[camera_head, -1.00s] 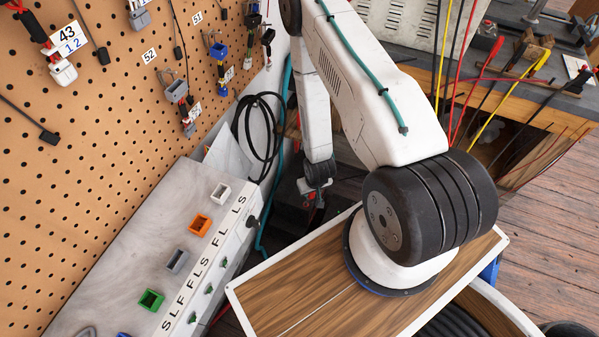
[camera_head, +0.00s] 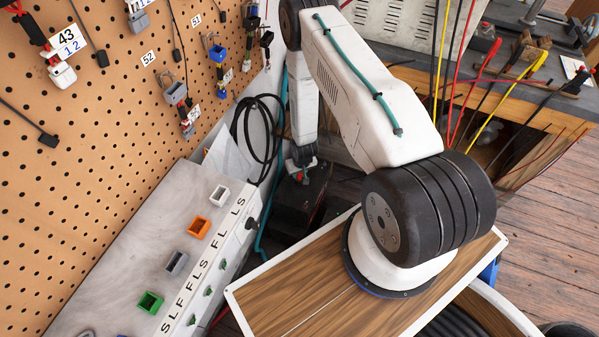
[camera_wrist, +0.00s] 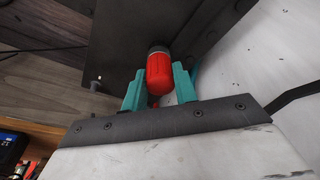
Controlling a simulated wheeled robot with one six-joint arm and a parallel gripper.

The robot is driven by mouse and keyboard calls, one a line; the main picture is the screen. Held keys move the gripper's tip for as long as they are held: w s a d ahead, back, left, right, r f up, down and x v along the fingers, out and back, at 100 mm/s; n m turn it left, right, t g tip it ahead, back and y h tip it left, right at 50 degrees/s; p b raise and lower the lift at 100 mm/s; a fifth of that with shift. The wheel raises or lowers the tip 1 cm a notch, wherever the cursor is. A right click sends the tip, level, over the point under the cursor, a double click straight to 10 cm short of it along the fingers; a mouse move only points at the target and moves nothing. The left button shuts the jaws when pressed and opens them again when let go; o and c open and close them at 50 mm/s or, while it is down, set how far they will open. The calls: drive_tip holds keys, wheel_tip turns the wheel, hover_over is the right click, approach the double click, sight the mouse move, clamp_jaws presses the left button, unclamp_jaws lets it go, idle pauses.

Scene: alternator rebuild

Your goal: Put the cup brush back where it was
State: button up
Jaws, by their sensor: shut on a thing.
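My gripper (camera_wrist: 159,88) shows its two teal fingers in the wrist view, closed on a red, rounded piece with a dark grey band, which I take to be the cup brush (camera_wrist: 160,74). Its far end is hidden. In the head view, my gripper (camera_head: 301,168) is small, at the end of my arm, low beside the wall; a bit of red shows there, but the brush's shape cannot be made out.
A dark box (camera_head: 299,208) stands below my gripper. Coiled black cable (camera_head: 255,135) and a teal hose hang left of it. The white labelled console (camera_head: 150,240) and pegboard (camera_head: 90,150) fill the left. A workbench (camera_head: 470,90) stands behind right.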

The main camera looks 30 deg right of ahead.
drive_tip(key=o, duration=0.9)
drive_tip(key=r, duration=0.4)
drive_tip(key=s+r, duration=0.1)
drive_tip(key=r, duration=0.3)
drive_tip(key=s+r, duration=0.1)
drive_tip(key=r, duration=0.3)
drive_tip(key=shift+s+a, duration=0.15)
drive_tip(key=shift+a, duration=0.1)
